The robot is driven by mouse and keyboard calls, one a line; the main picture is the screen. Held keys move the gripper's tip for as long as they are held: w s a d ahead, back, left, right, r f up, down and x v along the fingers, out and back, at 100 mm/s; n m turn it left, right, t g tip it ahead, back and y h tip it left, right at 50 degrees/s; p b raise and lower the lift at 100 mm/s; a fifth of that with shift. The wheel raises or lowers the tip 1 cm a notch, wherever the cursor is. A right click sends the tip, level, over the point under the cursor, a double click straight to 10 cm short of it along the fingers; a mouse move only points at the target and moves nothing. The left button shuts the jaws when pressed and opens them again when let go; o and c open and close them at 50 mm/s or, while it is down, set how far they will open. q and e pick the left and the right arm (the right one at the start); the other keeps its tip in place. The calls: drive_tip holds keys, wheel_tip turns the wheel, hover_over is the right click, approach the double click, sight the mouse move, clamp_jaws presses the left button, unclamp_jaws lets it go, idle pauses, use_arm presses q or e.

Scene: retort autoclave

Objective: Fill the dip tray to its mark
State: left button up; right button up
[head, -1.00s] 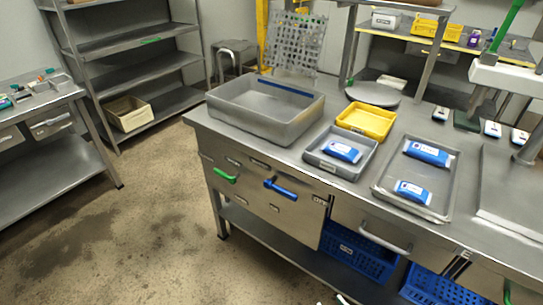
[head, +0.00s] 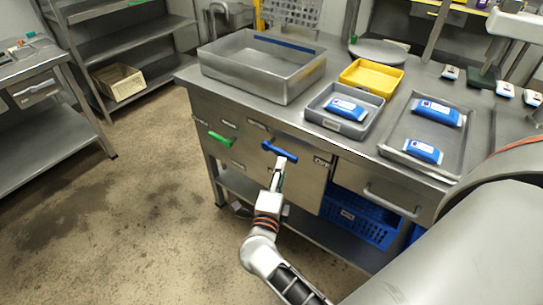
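The dip tray is most likely the large deep grey metal basin (head: 262,85) at the counter's left end. A blue line (head: 284,48) runs along its inner back wall, and it looks empty. On the cabinet front below it are a green lever handle (head: 221,139) and a blue lever handle (head: 279,151). My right gripper (head: 279,163) is just below the blue handle, pointing up at it. The fingertips are close to the handle or touching it; I cannot tell which, nor whether they are closed. My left gripper is out of view.
A grey tray (head: 318,116) holds a blue pouch, and a shallow metal tray (head: 456,156) holds two more. A yellow tray (head: 366,87) stands behind. A drawer handle (head: 391,201) and a blue crate (head: 362,222) are right of my gripper. The floor at left is clear.

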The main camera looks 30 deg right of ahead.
sight(286, 155)
drive_tip(key=x, duration=0.7)
drive_tip(key=shift+d, duration=0.2)
clamp_jaws()
